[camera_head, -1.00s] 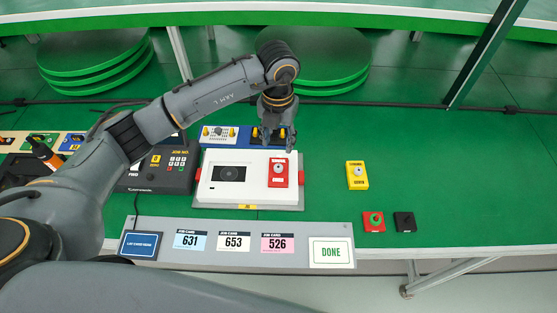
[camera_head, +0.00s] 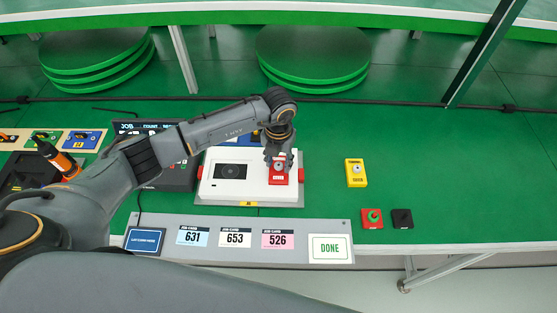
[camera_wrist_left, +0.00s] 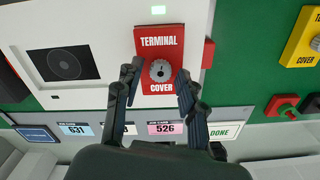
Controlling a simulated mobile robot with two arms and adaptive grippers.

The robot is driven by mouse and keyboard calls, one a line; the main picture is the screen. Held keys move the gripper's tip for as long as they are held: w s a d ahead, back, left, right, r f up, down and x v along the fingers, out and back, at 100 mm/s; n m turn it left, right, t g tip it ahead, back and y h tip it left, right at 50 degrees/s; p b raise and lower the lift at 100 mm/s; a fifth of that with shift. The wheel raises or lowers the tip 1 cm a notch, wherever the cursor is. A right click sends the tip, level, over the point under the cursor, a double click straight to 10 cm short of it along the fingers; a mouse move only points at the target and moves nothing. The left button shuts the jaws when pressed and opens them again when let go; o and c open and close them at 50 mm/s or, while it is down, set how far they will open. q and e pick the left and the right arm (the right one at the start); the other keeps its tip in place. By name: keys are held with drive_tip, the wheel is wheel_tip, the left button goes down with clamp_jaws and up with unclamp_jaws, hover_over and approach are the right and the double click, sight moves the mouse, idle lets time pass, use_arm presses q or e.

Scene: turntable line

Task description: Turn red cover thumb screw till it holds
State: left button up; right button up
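The red terminal cover (camera_head: 279,180) lies on the right part of the white unit (camera_head: 240,190). In the left wrist view the red cover (camera_wrist_left: 145,45) shows its grey round thumb screw (camera_wrist_left: 159,70) in the middle. My left gripper (camera_head: 278,160) is over the cover in the head view, pointing down. In the left wrist view the left gripper (camera_wrist_left: 156,84) is open, one finger to each side of the screw and a little below it in the picture. I cannot tell whether the fingers touch the cover. Nothing is between them but the view of the screw. My right gripper is not in view.
A yellow cover (camera_head: 356,173) lies to the right. A red block with a green knob (camera_head: 373,218) and a black block (camera_head: 402,218) lie nearer the front. Job cards (camera_head: 236,238) and a DONE card (camera_head: 329,248) line the front strip. The green table right of these is clear.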

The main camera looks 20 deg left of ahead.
use_arm(q)
clamp_jaws()
drive_tip(key=shift+b, duration=0.3)
